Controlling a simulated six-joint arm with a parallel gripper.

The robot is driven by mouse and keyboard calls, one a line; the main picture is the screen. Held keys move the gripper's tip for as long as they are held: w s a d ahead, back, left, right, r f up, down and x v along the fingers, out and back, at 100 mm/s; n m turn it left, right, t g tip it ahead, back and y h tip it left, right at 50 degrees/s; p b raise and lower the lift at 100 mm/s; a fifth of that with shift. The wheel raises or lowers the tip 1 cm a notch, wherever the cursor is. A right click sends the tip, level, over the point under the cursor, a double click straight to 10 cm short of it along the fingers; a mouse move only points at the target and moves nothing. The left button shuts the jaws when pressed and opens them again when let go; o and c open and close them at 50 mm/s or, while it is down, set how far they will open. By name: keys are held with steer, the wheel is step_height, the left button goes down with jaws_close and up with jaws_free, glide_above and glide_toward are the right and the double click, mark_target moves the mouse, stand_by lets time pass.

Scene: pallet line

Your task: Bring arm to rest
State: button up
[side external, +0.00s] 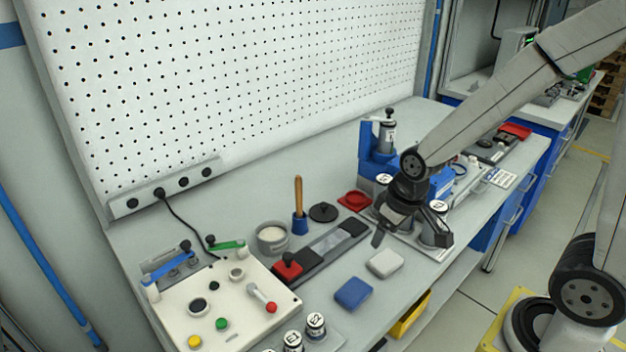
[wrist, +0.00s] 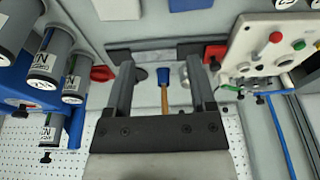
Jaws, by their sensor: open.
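My gripper (side external: 383,232) hangs from the arm over the bench, close to the labelled grey cylinders and behind the white block. In the wrist view my gripper (wrist: 160,68) has its two dark fingers spread apart with nothing held between them. A blue cup with a wooden-handled tool (wrist: 164,98) shows in the gap between the fingers, lower down on the bench. The arm reaches in from the upper right in the side view. The fingertips' exact height above the bench is hard to tell.
A white block (side external: 385,262) and blue block (side external: 353,293) lie near the bench's front edge. A control panel (side external: 235,290) stands left. A blue stand (side external: 378,152) and several cylinders (side external: 437,222) crowd the gripper. The pegboard (side external: 240,80) rises behind; space above the bench is open.

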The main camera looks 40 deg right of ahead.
steer(key=s, duration=0.3)
steer(key=shift+a+f, duration=0.15)
steer(key=shift+a, duration=0.2)
